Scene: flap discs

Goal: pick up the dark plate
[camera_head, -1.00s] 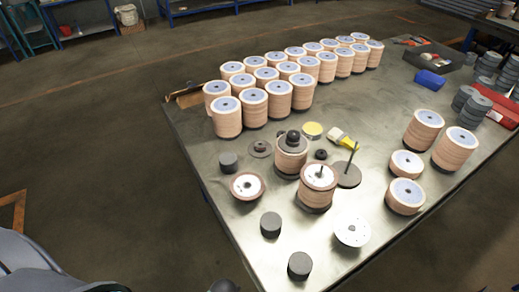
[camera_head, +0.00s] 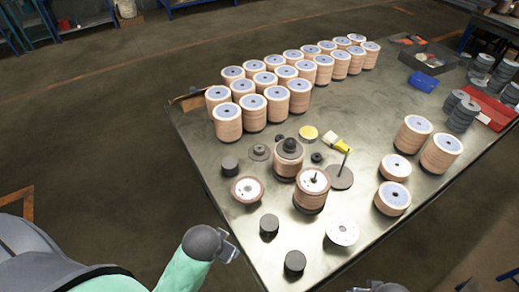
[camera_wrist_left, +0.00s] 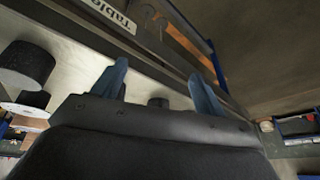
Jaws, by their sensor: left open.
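Several dark round pieces could be the dark plate, and I cannot tell which is meant. A flat dark disc with a raised hub (camera_head: 258,152) lies on the table. A similar dark disc (camera_head: 290,150) sits on a stack of flap discs. A dark round base with an upright rod (camera_head: 340,178) stands right of the stacks. My left gripper (camera_head: 230,253) is at the table's near left edge, apart from all of these. In the left wrist view its blue fingers (camera_wrist_left: 160,85) are spread with nothing between them. Dark parts at the head view's bottom edge may be my right gripper (camera_head: 378,286).
Dark cylinders (camera_head: 269,226) (camera_head: 294,263) and a white disc (camera_head: 342,231) stand near my left gripper. Rows of flap disc stacks (camera_head: 300,93) fill the table's back; more stand at right (camera_head: 440,152). A yellow-handled brush (camera_head: 336,141) and blue box (camera_head: 423,81) lie farther back.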

